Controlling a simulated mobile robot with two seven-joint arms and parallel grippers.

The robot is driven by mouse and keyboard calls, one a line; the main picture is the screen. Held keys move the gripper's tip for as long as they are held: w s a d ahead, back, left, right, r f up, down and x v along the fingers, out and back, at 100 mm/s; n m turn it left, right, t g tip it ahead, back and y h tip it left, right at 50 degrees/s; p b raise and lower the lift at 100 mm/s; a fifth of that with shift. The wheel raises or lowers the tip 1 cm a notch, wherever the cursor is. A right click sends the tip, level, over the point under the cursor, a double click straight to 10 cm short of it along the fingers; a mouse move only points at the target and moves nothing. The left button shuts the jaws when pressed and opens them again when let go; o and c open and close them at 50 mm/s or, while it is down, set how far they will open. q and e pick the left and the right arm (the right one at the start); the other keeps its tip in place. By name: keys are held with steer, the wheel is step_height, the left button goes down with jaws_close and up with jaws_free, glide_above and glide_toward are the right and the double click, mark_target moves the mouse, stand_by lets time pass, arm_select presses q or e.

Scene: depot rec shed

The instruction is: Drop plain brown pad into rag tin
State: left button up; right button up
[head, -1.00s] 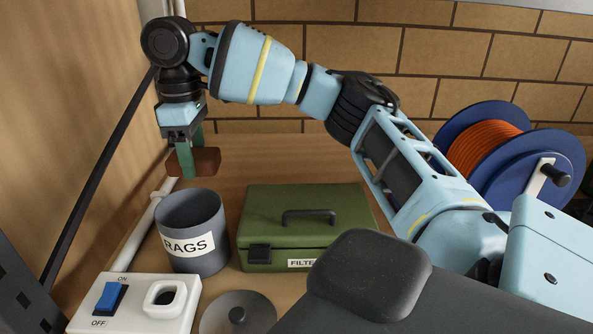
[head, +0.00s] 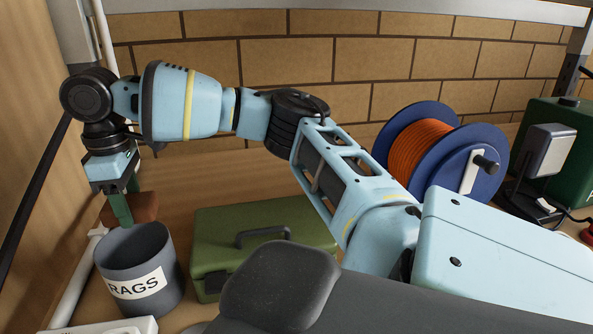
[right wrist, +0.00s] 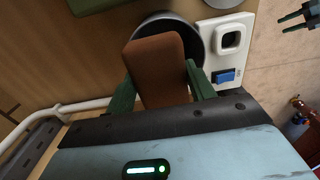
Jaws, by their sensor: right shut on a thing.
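The plain brown pad (head: 146,205) is held in my right gripper (head: 122,208). In the right wrist view the pad (right wrist: 158,65) sits between the two green fingers, which are shut on it. The rag tin (head: 150,285) is a grey, open-topped round tin labelled RAGS. In the head view the pad shows just above and behind the tin's far rim. In the right wrist view the pad covers much of the tin (right wrist: 194,38); its inside is mostly hidden. My left gripper (right wrist: 288,22) shows small at the top right of that view, fingers apart and empty.
A green box (head: 285,215) with a handle stands right of the tin. A white switch panel (right wrist: 226,55) with a blue rocker is beside the tin. A blue reel of orange cable (head: 425,150) stands further right. A pipe (head: 80,275) runs along the left wall.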

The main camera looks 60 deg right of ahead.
steer(key=shift+f, duration=0.7)
steer(key=o, duration=0.9)
steer(key=shift+o, duration=0.2)
steer(key=shift+r, duration=3.95)
steer(key=shift+f, duration=0.1)
